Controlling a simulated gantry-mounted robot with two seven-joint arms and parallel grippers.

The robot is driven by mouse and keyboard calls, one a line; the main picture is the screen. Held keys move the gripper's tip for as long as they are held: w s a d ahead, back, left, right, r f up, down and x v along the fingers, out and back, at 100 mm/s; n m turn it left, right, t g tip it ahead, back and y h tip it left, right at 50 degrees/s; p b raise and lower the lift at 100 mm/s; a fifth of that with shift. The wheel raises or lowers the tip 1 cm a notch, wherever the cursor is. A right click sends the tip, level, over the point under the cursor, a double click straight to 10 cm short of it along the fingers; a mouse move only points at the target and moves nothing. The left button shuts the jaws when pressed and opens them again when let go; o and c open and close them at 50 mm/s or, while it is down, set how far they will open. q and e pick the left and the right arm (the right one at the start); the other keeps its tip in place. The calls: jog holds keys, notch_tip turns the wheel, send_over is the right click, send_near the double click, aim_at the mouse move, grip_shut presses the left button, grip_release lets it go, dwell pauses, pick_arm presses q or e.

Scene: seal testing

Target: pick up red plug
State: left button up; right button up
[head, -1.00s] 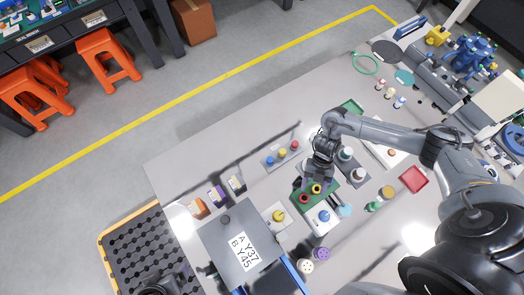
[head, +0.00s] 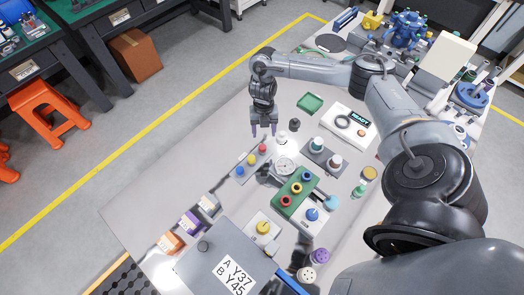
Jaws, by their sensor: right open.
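The red plug (head: 262,148) stands at the far right end of a small grey holder (head: 252,169). A yellow plug (head: 251,159) and a blue plug (head: 240,170) stand in a row with it. My right gripper (head: 264,133) is open with its fingers pointing down. In the picture its fingertips are just above the red plug, and nothing shows between them. Its exact height over the plug is hard to tell. My left gripper is out of view.
A round gauge (head: 284,166) and a green block (head: 289,210) with red, yellow and blue rings are right of the plugs. Table left of the plugs is clear.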

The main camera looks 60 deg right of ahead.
aim_at(262, 146)
jog(key=shift+s+a+f+b, duration=0.15)
jog(key=shift+f+b, duration=0.1)
jog(key=shift+f, duration=0.55)
jog(key=shift+w+a+f+b, duration=0.1)
jog(key=shift+f+b, duration=0.1)
jog(key=shift+f, duration=0.55)
jog(key=shift+s+a+f+b, duration=0.1)
jog(key=shift+a+f+b, duration=0.1)
jog(key=shift+f, duration=0.55)
jog(key=shift+w+a+f+b, duration=0.1)
jog(key=shift+a+f+b, duration=0.15)
jog(key=shift+f, duration=0.5)
jog(key=shift+s+a+f+b, duration=0.1)
jog(key=shift+a+f+b, duration=0.1)
jog(key=shift+f, duration=0.55)
jog(key=shift+d, duration=0.1)
jog(key=shift+c, duration=0.2)
jog(key=c, duration=1.1)
jog(key=shift+r, duration=0.1)
